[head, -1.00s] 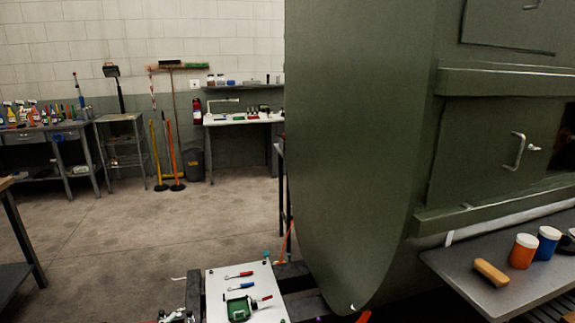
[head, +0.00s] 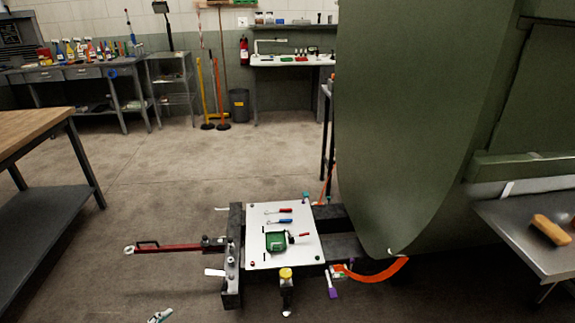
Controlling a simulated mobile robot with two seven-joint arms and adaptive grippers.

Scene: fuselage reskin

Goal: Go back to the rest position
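Neither of my grippers can be made out in the head view. The large green fuselage section (head: 420,110) fills the right side, with its curved lower edge near the floor. A low dark frame bears a white board (head: 302,245) in front of it. On the board lie a red-handled tool (head: 285,210), a blue-handled tool (head: 279,222) and a green item (head: 276,242). A small pale object (head: 160,315) is cut off by the bottom edge, and I cannot tell what it is.
A wood-topped workbench (head: 30,134) stands at the left. A red bar (head: 165,247) juts left from the low frame. A grey table (head: 520,235) with a tan block (head: 550,229) is at the right. Open concrete floor (head: 170,170) lies between the workbench and the frame.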

